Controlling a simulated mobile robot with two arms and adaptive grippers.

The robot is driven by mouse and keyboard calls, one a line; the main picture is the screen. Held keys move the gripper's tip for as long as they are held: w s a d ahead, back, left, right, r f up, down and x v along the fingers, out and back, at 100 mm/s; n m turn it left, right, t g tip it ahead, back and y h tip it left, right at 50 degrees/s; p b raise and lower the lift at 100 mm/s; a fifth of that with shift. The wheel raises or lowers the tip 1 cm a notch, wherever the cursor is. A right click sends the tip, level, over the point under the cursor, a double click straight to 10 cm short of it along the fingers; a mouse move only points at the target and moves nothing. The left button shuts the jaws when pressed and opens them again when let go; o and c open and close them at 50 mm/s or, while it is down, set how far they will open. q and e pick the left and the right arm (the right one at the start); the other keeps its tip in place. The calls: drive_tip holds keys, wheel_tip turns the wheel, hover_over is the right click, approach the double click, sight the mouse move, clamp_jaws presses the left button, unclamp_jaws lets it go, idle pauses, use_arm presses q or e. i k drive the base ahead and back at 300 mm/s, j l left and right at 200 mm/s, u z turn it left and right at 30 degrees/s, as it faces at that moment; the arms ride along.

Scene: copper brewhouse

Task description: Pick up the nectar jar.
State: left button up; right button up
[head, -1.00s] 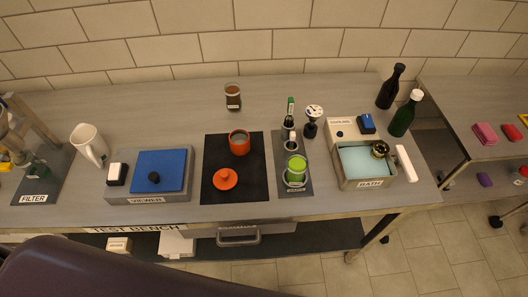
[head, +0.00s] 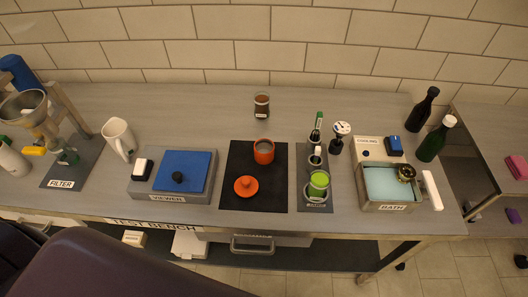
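A small brown jar (head: 261,106) with a pale label stands upright at the back middle of the bench, near the tiled wall. Its label is too small to read, so I cannot confirm that it is the nectar jar. Nothing stands right next to it. Neither of my grippers shows in the head view.
On the bench (head: 330,102) stand a filter stand (head: 62,115), white jug (head: 119,139), blue-topped viewer (head: 184,172), orange pot (head: 264,151) and lid (head: 246,186) on a black mat, green cup (head: 318,184), water bath (head: 387,207) and dark bottles (head: 422,110). The bench around the jar is clear.

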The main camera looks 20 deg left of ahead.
sight(319, 183)
drive_tip(key=k+l+u, duration=0.1)
drive_tip(key=u, duration=0.3)
drive_tip(key=k+l+u, duration=0.1)
drive_tip(key=u, duration=0.3)
drive_tip(key=k+l+u, duration=0.15)
drive_tip(key=u, duration=0.2)
drive_tip(key=k+u, duration=0.1)
drive_tip(key=u, duration=0.3)
drive_tip(key=k+l, duration=0.1)
drive_tip(key=k, duration=0.5)
drive_tip(key=i+l, duration=0.1)
drive_tip(key=i, duration=0.4)
